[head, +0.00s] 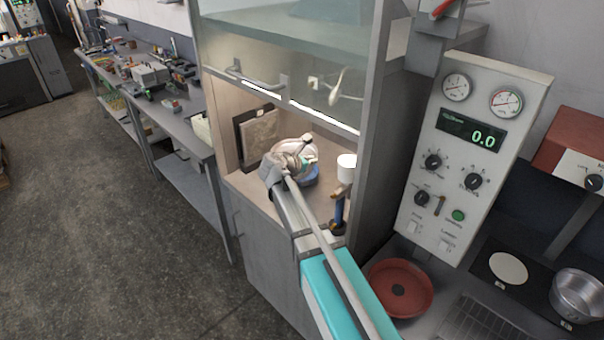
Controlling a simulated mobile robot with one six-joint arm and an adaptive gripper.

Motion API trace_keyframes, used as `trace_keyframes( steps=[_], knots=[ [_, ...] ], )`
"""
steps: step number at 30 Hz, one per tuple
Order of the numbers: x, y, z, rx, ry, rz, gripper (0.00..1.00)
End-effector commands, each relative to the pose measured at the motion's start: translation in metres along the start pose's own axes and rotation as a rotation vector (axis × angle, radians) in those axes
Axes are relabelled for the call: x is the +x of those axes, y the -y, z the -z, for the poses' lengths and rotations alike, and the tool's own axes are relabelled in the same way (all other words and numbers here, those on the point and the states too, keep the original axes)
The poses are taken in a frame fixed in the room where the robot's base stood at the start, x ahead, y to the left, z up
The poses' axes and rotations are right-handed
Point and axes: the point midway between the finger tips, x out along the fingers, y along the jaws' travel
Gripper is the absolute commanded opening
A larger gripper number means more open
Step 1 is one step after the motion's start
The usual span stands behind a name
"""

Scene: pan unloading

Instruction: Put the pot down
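My arm reaches from the bottom of the head view into the open hood cabinet. My gripper (291,163) is at its far end, over the cabinet floor. Right by it is a pale rounded object (308,147), with a blue round part (311,178) below; I cannot tell whether this is one pot or two things, or whether it touches the floor. The wrist hides much of the fingers, so their grip is unclear. A metal pot (578,296) stands on the right-hand counter, away from my gripper.
The raised glass sash (300,97) hangs above my arm. A white cylinder on a stand (346,169) is close to its right. A panel (257,138) leans at the back left. A red pan (400,287) and a pale round plate (508,267) are on the right counter.

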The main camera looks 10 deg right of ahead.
Motion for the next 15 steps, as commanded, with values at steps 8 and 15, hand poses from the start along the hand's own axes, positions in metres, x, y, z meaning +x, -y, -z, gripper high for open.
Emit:
trace_keyframes(
  steps=[8, 15],
  knots=[
    [0.007, 0.004, -0.003, 0.005, 0.003, 0.01, 0.0],
    [0.028, -0.004, 0.002, 0.007, 0.004, 0.014, 0.0]
  ],
)
